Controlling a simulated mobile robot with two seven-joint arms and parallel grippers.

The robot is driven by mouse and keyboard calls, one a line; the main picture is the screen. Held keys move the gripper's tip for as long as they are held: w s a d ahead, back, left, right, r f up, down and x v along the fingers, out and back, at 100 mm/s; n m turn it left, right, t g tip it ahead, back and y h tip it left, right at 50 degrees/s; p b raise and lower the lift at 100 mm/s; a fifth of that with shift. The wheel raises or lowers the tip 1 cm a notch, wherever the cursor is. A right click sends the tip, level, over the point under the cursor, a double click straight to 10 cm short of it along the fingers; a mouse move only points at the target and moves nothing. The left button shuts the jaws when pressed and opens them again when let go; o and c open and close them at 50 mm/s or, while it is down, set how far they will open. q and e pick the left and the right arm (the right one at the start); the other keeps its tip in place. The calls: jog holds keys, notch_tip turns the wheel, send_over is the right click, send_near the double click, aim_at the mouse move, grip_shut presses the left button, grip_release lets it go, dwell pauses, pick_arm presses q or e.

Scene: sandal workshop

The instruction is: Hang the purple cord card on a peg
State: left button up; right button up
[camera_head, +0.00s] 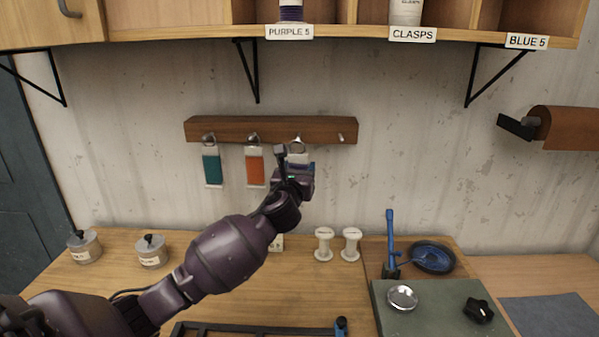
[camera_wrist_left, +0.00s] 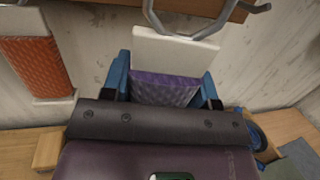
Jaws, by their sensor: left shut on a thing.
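The purple cord card (camera_wrist_left: 165,88) has a white top and purple cord wound below it. My left gripper (camera_wrist_left: 165,90) is shut on it, with a blue finger at each side edge. In the head view this gripper (camera_head: 297,170) is just below the third peg (camera_head: 298,139) of the wooden rail (camera_head: 270,129), and mostly hides the card. In the wrist view a metal hook (camera_wrist_left: 190,30) overlaps the card's top edge; I cannot tell whether it passes through the card. The fourth peg (camera_head: 341,138) is bare. My right gripper is not in view.
A green card (camera_head: 212,167) and an orange card (camera_head: 255,167) hang on the two left pegs. Below are two lidded jars (camera_head: 150,251), white spools (camera_head: 324,244) and a blue stand tool (camera_head: 390,240) on the wooden bench. A shelf with labelled bins is above.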

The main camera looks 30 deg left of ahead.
pick_arm(q)
jog(key=w+a+f+b, duration=0.1)
jog(key=w+a+b, duration=0.1)
jog(key=w+a, duration=0.2)
jog(key=shift+w+a+b, duration=0.15)
jog(key=shift+w+b, duration=0.2)
jog(key=shift+w, duration=1.25)
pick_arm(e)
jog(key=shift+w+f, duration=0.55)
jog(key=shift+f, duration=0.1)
pick_arm(q)
jog(key=shift+f, duration=0.2)
jog(key=o, duration=1)
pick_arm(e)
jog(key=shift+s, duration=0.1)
pick_arm(q)
jog(key=shift+o, duration=0.2)
jog(key=v, duration=1)
jog(key=shift+s, duration=0.4)
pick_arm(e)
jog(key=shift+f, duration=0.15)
